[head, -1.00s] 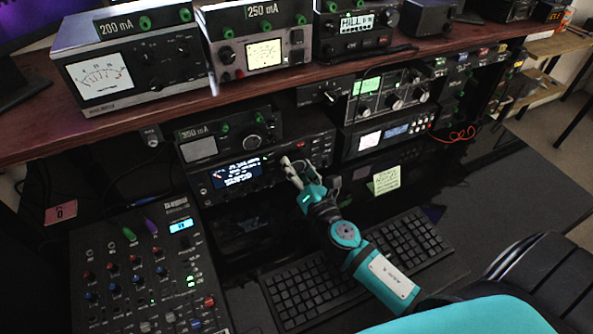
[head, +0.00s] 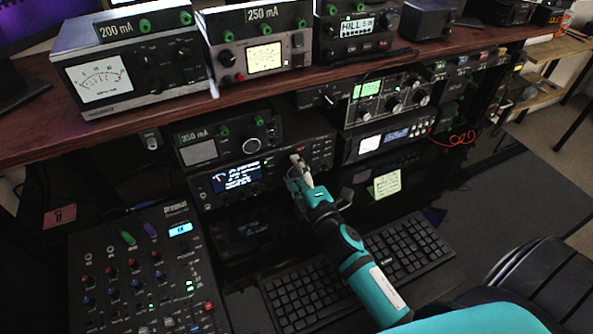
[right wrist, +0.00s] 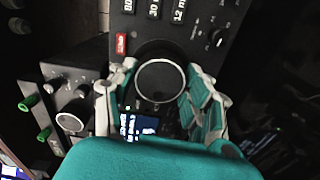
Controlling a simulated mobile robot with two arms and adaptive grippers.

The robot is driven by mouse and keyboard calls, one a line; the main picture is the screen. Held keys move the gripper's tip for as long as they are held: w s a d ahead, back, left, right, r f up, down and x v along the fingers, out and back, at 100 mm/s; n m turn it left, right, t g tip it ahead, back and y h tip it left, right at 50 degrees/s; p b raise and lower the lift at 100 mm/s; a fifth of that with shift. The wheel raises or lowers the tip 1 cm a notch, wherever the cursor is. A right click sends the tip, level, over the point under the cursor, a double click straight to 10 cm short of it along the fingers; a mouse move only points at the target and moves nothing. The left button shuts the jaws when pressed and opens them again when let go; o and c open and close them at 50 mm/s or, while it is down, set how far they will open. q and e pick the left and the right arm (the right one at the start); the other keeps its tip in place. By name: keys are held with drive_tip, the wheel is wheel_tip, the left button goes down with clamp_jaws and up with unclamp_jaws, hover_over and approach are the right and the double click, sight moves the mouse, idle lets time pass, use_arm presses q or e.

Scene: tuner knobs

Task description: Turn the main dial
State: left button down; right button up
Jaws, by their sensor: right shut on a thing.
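The main dial (right wrist: 161,81) is a large round black knob with a bright ring, on the front of a black radio (head: 318,152) on the lower shelf. In the head view the dial is mostly hidden behind my right gripper (head: 297,172). In the right wrist view the gripper's grey and teal fingers (right wrist: 160,92) lie on either side of the dial, shut on it. The radio's lit display (head: 236,177) is left of the gripper; part of it shows low in the wrist view. My left gripper is not in view.
A keyboard (head: 412,243) lies below my right arm. A mixer (head: 150,262) stands at the lower left. A yellow note (head: 386,184) hangs right of the gripper. The 350 mA unit (head: 200,150) sits on the radio. The wooden shelf (head: 230,98) with more instruments runs above.

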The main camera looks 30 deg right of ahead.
drive_tip(key=shift+m, duration=1.2)
drive_tip(key=shift+f, duration=0.1)
drive_tip(key=o, duration=1.2)
drive_tip(key=shift+c, duration=0.2)
drive_tip(key=shift+s, duration=0.15)
drive_tip(key=s, duration=1.1)
drive_tip(key=shift+s+a, duration=0.35)
drive_tip(key=shift+s, duration=0.05)
